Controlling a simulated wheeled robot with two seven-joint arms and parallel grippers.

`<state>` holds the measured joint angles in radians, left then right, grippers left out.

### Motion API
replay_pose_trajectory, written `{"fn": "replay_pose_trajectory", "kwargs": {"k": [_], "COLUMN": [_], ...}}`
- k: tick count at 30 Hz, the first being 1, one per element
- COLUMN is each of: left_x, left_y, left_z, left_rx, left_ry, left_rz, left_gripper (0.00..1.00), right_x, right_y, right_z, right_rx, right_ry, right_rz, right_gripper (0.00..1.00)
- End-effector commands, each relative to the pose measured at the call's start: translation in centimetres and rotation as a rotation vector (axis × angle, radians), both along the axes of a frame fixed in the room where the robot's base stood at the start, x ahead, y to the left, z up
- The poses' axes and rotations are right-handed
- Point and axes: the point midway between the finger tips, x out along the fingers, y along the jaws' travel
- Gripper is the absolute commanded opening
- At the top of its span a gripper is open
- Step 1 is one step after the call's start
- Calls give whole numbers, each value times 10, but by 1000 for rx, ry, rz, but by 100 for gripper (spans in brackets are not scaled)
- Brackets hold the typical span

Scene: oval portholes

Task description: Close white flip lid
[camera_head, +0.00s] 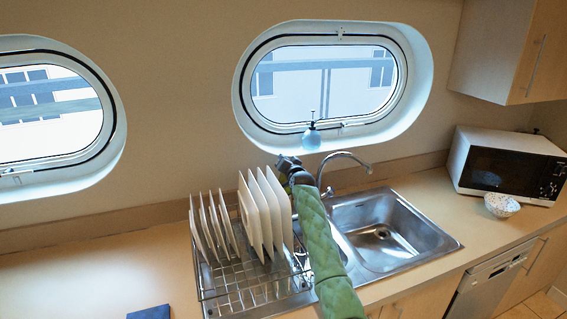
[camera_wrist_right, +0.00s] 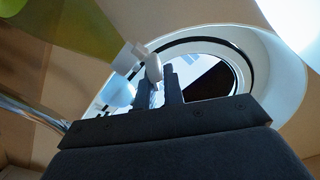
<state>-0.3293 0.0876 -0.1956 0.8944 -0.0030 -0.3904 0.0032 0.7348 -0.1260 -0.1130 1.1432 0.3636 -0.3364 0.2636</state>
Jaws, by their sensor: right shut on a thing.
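A yellow-green bottle (camera_wrist_right: 92,28) slants in from the top left of the right wrist view. Its white cap (camera_wrist_right: 128,59) points down and right, with the rounded white flip lid (camera_wrist_right: 153,68) standing out beside it. My right gripper (camera_wrist_right: 160,82) has its dark fingertips at this lid and is shut on it. In the head view my right gripper (camera_head: 288,165) is behind the plates, left of the faucet. The lid is too small and hidden to make out there. My left gripper is in neither view.
A dish rack (camera_head: 245,291) with several upright white plates (camera_head: 256,215) stands left of my right arm. The sink (camera_head: 385,240) and faucet (camera_head: 345,157) are to its right. A blue pump bottle (camera_head: 312,135) is on the porthole sill. The left counter is mostly clear.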

Motion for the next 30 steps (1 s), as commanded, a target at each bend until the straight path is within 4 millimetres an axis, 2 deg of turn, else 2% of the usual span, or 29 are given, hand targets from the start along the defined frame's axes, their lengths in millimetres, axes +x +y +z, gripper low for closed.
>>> {"fn": "replay_pose_trajectory", "kwargs": {"k": [1, 13, 14, 15, 16, 25, 30], "left_x": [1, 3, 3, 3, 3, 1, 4], "left_y": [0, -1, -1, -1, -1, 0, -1], "left_z": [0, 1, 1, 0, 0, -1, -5], "left_rx": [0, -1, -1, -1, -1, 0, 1], "left_ry": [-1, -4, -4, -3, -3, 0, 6], "left_rz": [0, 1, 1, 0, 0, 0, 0], "left_gripper": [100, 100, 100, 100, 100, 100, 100], "right_x": [0, 0, 0, 0, 0, -1, -12], "right_y": [-1, -1, -1, -1, -1, -1, -4], "right_z": [-5, -6, -6, -6, -5, -3, -6], "right_rx": [3, 6, 6, 6, 7, 8, 8], "right_ry": [8, 10, 10, 10, 9, 5, 5], "right_rz": [0, -1, -1, -1, 0, 0, 0], "right_gripper": [0, 0, 16, 24, 25, 25, 25]}}
